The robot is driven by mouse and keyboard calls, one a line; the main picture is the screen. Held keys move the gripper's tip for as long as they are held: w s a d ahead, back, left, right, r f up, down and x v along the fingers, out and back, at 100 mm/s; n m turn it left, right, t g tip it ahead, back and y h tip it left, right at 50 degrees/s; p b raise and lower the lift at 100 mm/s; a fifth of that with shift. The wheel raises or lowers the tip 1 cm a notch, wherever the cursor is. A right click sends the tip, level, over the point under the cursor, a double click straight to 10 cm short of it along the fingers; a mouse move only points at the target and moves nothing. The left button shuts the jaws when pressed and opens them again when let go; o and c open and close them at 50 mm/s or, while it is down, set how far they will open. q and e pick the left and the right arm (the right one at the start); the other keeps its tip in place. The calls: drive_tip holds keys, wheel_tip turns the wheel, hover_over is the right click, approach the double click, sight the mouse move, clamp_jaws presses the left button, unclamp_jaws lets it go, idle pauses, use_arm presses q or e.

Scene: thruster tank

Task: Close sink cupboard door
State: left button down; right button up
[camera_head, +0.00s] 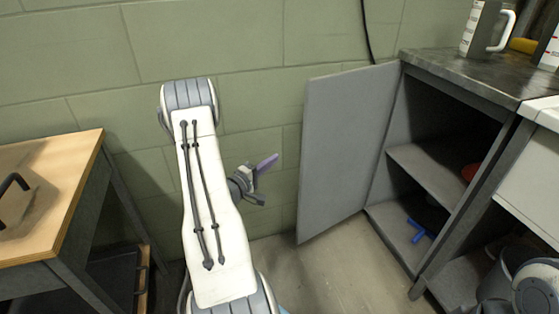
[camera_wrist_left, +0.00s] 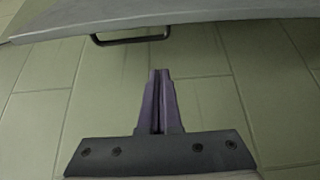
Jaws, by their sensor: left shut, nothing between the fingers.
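The grey sink cupboard door (camera_head: 340,150) stands wide open, swung out to the left of the cupboard (camera_head: 450,150). My left gripper (camera_head: 268,180) is to the left of the door, apart from it, near the green wall. In the left wrist view its purple fingers (camera_wrist_left: 159,100) are together with nothing between them. The door's edge and face (camera_wrist_left: 180,18) cross the top of that view, with a dark handle (camera_wrist_left: 130,38) just beyond the fingertips. My right gripper is not in view.
A wooden-topped table (camera_head: 50,190) stands at the left. The cupboard holds a blue item (camera_head: 420,232) and a red item (camera_head: 469,172) on its shelves. A white jug (camera_head: 485,28) stands on top. Bare floor (camera_head: 335,275) lies in front of the door.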

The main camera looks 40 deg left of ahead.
use_arm(q)
drive_tip(key=w+d+b, duration=0.3)
drive_tip(key=w+b, duration=0.1)
drive_tip(key=w, duration=0.3)
drive_tip(key=shift+d, duration=0.3)
